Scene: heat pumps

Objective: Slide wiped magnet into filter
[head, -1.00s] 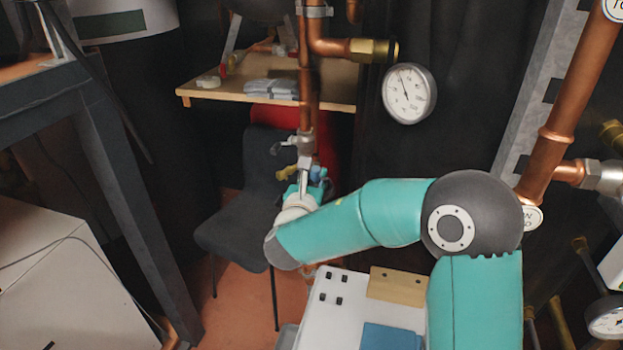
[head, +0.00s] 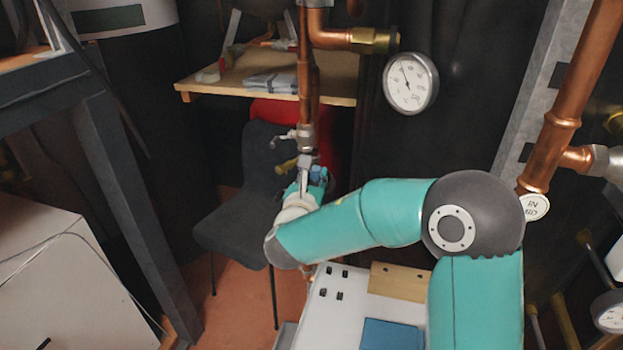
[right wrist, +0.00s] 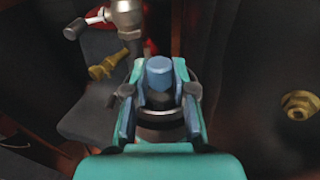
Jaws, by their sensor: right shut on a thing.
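My right gripper (head: 312,178) is shut on a small part with a blue cap, which I take to be the magnet (right wrist: 159,72). The blue cap stands up between the fingers in the right wrist view, and the fingers hide much of the rest. The filter seems to be the metal fitting (head: 303,137) at the lower end of the copper pipe, with a lever at its left and a brass piece (right wrist: 108,66) below. The gripper is just below the fitting. I cannot tell whether magnet and filter touch. My left gripper is not in view.
A round gauge (head: 410,83) hangs at the right of the pipe. A dark chair (head: 238,221) stands behind the gripper, and a wooden shelf (head: 215,91) with folded cloths (head: 272,83) is further back. A blue-grey steel frame (head: 133,187) stands at the left.

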